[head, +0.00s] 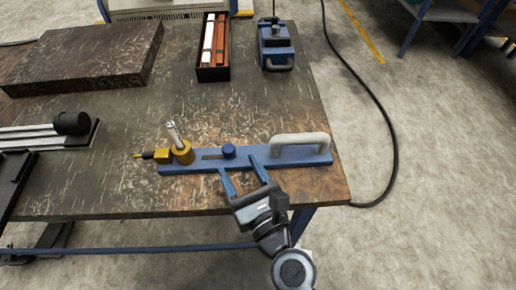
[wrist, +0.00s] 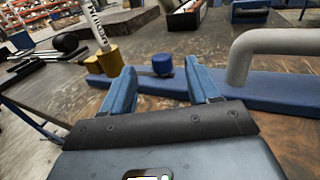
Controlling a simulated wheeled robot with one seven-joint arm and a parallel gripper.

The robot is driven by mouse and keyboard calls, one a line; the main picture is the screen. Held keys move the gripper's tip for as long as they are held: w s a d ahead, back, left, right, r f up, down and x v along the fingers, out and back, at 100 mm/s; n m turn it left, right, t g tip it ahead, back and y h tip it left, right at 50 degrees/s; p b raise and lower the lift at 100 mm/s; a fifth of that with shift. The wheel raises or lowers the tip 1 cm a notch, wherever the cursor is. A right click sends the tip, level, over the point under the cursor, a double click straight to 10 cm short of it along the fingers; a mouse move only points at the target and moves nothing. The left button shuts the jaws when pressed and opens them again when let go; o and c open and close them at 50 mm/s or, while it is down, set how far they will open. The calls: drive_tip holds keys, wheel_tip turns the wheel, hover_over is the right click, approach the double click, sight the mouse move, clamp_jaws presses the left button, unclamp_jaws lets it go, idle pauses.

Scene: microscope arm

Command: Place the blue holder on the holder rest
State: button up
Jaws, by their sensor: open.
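A long blue bar (head: 210,166), which looks like the blue holder, lies on the table near its front edge. It has a pale curved handle (head: 300,142) at the right, a blue knob (head: 228,151) in the middle and a brass clamp (head: 182,153) with an upright, tilted white tube at the left. My gripper (head: 243,174) is open and empty at the bar's front side, left of the handle. In the wrist view the blue knob (wrist: 162,64) shows beyond and between the blue fingers, and the handle (wrist: 290,42) stands right of them. I cannot tell which thing is the holder rest.
A black stand with pale rails (head: 40,136) and a black cylinder lies at the left. A dark slab (head: 85,55) is at the back left. An open box with red and white bars (head: 213,46) and a blue device (head: 277,47) stand behind. Bare table lies between.

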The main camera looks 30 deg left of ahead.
sight(231, 153)
drive_tip(key=x, duration=0.6)
drive_tip(key=shift+w+a+f, duration=0.2)
drive_tip(key=shift+w+f, duration=0.05)
drive_tip(key=shift+f, duration=0.1)
clamp_jaws()
idle(0.4)
drive_tip(key=shift+r, duration=0.15)
